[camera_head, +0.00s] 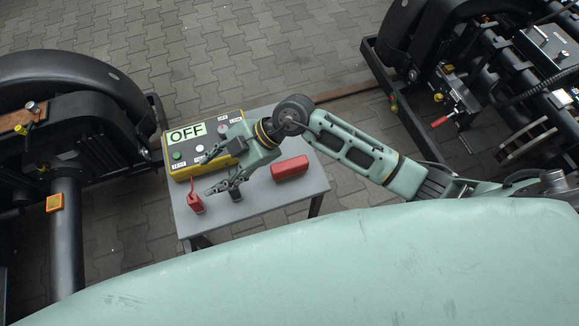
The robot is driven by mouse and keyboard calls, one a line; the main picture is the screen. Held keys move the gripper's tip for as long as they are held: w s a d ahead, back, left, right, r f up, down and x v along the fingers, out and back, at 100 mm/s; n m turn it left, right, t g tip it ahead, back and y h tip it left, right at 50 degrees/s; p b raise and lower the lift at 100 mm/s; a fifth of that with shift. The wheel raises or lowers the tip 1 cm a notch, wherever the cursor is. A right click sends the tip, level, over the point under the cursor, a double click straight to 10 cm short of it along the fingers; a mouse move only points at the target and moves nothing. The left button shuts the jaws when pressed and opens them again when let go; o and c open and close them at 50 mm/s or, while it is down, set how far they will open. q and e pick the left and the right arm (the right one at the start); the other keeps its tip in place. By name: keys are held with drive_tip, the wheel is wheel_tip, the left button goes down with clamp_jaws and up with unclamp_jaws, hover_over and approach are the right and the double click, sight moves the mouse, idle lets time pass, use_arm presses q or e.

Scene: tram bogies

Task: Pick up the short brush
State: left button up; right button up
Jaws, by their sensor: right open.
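A small red upright item (195,202) stands near the left front edge of the small grey table (262,212). A longer red block (290,168) lies on the table's right half. I cannot tell for sure which of them is the short brush. My right gripper (224,188) is open above the table, between the two red items and closer to the upright one. A small dark piece (236,194) shows at its fingers; I cannot tell whether it is a finger part or a separate thing. My left gripper is out of view.
Dark bogies with wheels stand left (95,190) and right (470,70). Paved floor (200,40) is clear behind the table.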

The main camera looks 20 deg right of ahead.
drive_tip(key=w+d+f+m+h, duration=0.1)
drive_tip(key=w+d+f+h, duration=0.1)
drive_tip(key=d+f+h, duration=0.55)
drive_tip(key=m+h, duration=0.2)
drive_tip(key=h, duration=0.1)
hover_over(291, 163)
drive_tip(key=shift+r+g, duration=0.1)
drive_tip(key=shift+g, duration=0.2)
wheel_tip(291, 163, down, 6)
drive_tip(key=shift+f, duration=0.65)
clamp_jaws()
